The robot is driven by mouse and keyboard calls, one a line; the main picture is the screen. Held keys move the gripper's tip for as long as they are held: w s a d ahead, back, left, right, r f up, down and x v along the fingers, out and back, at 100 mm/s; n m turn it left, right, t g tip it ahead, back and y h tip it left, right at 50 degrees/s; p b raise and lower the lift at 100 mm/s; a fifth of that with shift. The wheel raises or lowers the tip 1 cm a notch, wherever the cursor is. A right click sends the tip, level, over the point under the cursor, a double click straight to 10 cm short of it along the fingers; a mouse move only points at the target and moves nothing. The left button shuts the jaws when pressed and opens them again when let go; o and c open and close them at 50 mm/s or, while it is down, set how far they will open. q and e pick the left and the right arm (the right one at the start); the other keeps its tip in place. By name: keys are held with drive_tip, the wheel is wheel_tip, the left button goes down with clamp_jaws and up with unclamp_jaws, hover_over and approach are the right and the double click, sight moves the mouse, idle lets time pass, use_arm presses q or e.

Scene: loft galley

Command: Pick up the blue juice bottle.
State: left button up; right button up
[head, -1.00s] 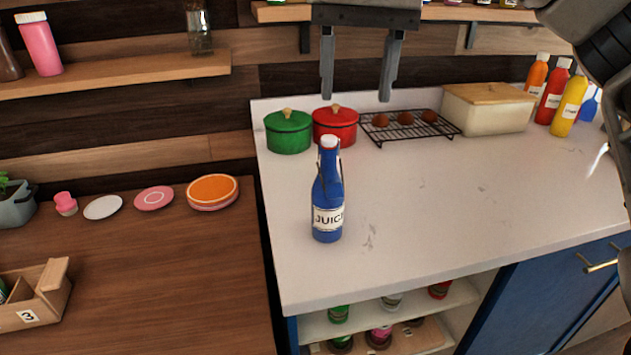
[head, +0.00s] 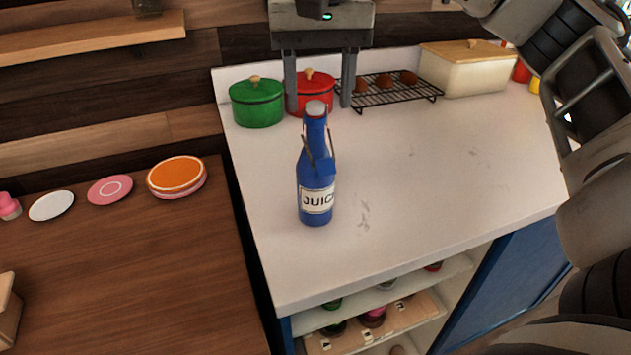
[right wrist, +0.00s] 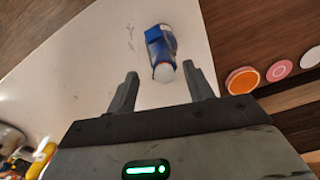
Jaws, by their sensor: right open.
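The blue juice bottle (head: 315,180) stands upright on the white counter (head: 430,170), near its left end, with a pale cap and a label reading JUICE. In the right wrist view the bottle (right wrist: 160,45) lies just beyond the fingertips, its cap pointing towards the gap between them. My right gripper (head: 318,108) is open and empty. In the head view its fingers hang behind and above the bottle's cap, in front of the red pot. The right gripper (right wrist: 160,82) also shows open in the right wrist view. My left gripper is not in view.
A green pot (head: 257,103), a red pot (head: 318,94), a wire rack (head: 395,92) with brown items and a cream bread box (head: 465,75) line the back of the counter. A wooden table (head: 130,270) with plates is at left. The counter right of the bottle is clear.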

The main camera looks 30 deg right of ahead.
sight(315, 167)
drive_tip(key=shift+w+f+p, duration=0.2)
drive_tip(key=shift+f+p, duration=0.05)
drive_tip(key=shift+f, duration=1.1)
drive_tip(key=shift+w+f+p, duration=0.15)
drive_tip(key=shift+f+p, duration=0.05)
drive_tip(key=shift+f, duration=1.1)
drive_tip(key=shift+r, duration=0.1)
clamp_jaws()
